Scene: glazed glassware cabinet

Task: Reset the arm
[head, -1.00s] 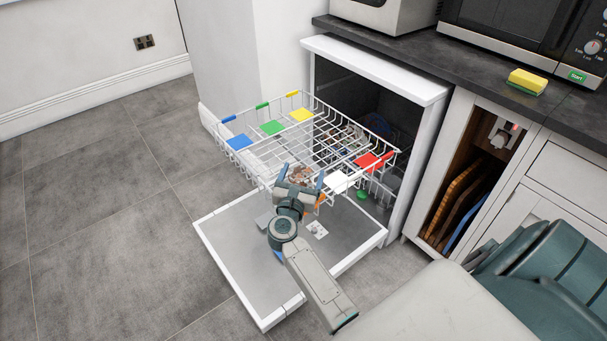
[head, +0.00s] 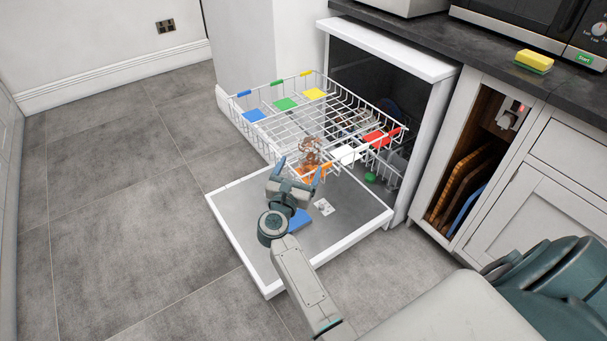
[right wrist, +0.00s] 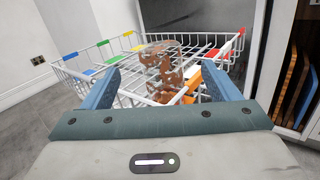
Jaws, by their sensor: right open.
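My right gripper (head: 298,170) is open over the lowered dishwasher door, just in front of the upper rack. A brown patterned glass-like item (head: 311,149) stands at the near edge of the white wire rack (head: 262,140). In the right wrist view this item (right wrist: 163,75) shows beyond and between the two spread blue fingertips, with nothing held between them. My left gripper is not in view.
The rack carries blue, green, yellow, white, red and orange tabs. The open door (head: 240,225) lies below, with a blue piece (head: 299,220) on it. A counter with a yellow-green sponge (head: 533,62) stands right. Floor at left is clear.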

